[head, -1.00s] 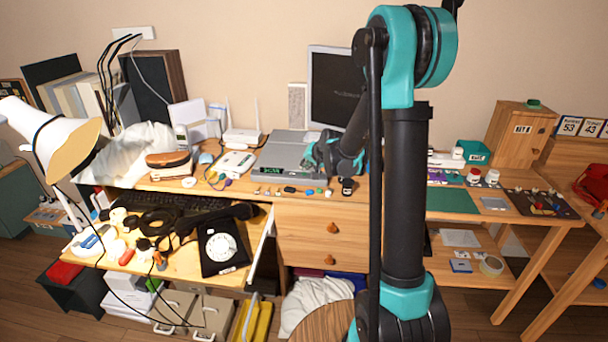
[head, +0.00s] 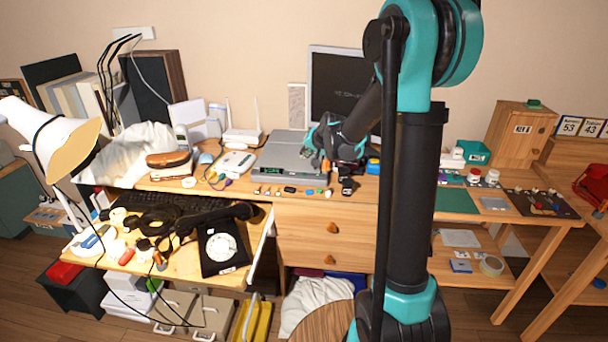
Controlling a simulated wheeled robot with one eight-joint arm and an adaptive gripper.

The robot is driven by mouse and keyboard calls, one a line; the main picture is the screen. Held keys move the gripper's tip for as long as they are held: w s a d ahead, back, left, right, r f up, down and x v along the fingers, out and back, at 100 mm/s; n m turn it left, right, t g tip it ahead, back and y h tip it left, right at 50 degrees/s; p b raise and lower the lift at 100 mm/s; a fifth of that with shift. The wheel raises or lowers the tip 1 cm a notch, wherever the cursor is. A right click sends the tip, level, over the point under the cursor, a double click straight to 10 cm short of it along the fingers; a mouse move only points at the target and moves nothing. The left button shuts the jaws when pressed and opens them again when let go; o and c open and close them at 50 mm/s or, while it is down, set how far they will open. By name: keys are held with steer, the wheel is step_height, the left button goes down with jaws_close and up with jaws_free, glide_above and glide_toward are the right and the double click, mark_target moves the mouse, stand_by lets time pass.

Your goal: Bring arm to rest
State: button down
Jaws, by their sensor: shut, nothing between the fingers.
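My arm rises tall at the right of centre in the head view, its teal elbow near the top edge. The forearm slopes down and left from there, in front of the monitor (head: 330,75). My gripper (head: 322,164) is small and dark at its end, beside the right side of the grey box (head: 285,155) on the desk. It is shut and holds nothing. Its fingertips are hard to make out, and I cannot tell whether they touch anything. A black dial phone (head: 222,247) lies on the pulled-out drawer at the lower left, well apart from my gripper.
Several small parts line the desk's front edge (head: 300,203). A white lamp (head: 50,140) leans in at the left. A side table with a green mat (head: 456,200) is at the right.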

stand_by(0.3)
steer(key=s+d+f+n+g+h, duration=0.1)
steer(key=s+d+f, duration=0.2)
steer(key=s, duration=0.9)
steer(key=s+d+f+n+g+h, duration=0.1)
steer(key=s+d+f, duration=0.2)
steer(key=s, duration=1)
steer(key=s+d+f+n+g+h, duration=0.1)
steer(key=s+d, duration=0.4)
steer(key=s, duration=0.7)
step_height(320, 180, down, 2)
steer(key=shift+s+d+f+n+g+h, duration=0.15)
steer(key=shift+s+d+n+g+h, duration=0.2)
steer(key=shift+n+g, duration=0.25)
steer(key=shift+w, duration=0.1)
stand_by(1.8)
